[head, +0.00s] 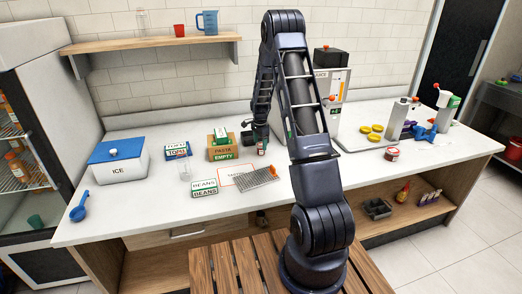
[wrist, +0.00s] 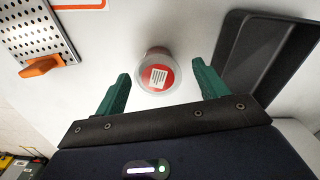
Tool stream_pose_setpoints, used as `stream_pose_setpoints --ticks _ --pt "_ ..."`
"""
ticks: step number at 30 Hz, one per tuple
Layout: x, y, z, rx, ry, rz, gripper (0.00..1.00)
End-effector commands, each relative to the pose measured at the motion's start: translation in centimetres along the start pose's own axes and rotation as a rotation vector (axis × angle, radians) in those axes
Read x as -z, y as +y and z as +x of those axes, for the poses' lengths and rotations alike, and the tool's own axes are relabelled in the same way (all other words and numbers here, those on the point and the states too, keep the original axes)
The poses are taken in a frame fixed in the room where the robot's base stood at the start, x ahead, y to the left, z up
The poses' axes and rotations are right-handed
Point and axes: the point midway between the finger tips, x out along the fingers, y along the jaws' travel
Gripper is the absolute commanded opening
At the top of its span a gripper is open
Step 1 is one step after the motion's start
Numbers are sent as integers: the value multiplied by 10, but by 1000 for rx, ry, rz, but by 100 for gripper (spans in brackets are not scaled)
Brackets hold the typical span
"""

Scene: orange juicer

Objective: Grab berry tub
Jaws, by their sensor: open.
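A small round tub (wrist: 158,76) with a red top and a white printed label shows in the wrist view, seen from above. It stands on the white counter between the tips of my gripper's green fingers. My gripper (wrist: 160,70) is open, with a gap to the tub on both sides, and does not hold it. In the head view my gripper (head: 259,146) is low over the counter behind the grater, and the tub there is too small to make out clearly. Another red-lidded tub (head: 392,154) stands farther right on the counter.
A metal grater (wrist: 34,32) with an orange handle lies left of the tub. A dark tray (wrist: 266,56) lies close on the right. The front right counter is clear.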

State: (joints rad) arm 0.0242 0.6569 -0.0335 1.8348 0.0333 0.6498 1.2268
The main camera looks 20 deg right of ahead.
Motion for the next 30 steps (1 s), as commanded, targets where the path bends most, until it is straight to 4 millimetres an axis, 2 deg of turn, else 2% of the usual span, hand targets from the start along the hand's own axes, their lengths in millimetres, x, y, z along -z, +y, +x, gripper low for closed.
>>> stream_pose_setpoints --ticks 7,16,22,30 --pt "2 4 34 -3 -2 0 72" --pt "2 3 40 0 0 0 72" --pt "2 3 40 0 0 0 33" --pt "2 3 39 0 0 0 31"
